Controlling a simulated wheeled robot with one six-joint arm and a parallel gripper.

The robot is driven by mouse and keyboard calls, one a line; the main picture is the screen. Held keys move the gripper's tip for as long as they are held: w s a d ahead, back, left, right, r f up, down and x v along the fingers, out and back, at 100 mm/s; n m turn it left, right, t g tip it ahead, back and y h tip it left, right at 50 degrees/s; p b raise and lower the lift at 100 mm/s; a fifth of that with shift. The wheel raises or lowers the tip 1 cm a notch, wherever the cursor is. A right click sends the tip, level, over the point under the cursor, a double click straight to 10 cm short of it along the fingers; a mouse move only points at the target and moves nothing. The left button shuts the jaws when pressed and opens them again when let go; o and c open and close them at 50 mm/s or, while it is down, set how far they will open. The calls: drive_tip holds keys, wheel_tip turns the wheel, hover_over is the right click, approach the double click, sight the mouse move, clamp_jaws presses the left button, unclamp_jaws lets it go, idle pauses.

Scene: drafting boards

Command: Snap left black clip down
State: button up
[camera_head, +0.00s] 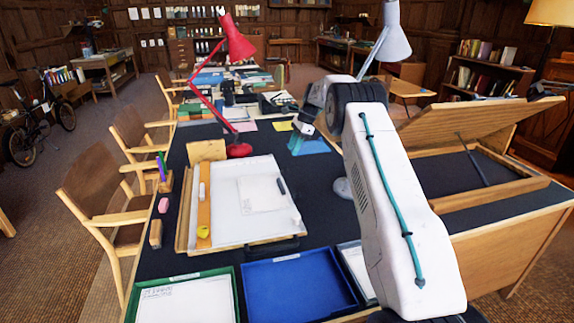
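A drafting board (222,227) lies on the dark table top with white paper (255,215) on it. A small black piece (281,186) lies on the right part of the paper; I cannot tell whether it is a clip or a pen. No left black clip can be made out for certain, nor whether one is up or down. My white arm rises from the lower right and bends back over the table. My gripper (301,128) seems to be at its far end, beyond the board, small and partly hidden; its fingers cannot be made out.
A green tray (236,279) and a blue tray (301,287) stand at the near edge. A red lamp (238,149) stands behind the board. A tilted wooden lid (465,122) rises at right. A pen holder (165,183) and chairs (98,190) are at left.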

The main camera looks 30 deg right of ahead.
sight(286, 167)
drive_tip(key=x, duration=0.8)
drive_tip(key=shift+w+d+f, duration=0.1)
drive_tip(key=shift+d+f, duration=0.1)
drive_tip(key=shift+f, duration=0.05)
clamp_jaws()
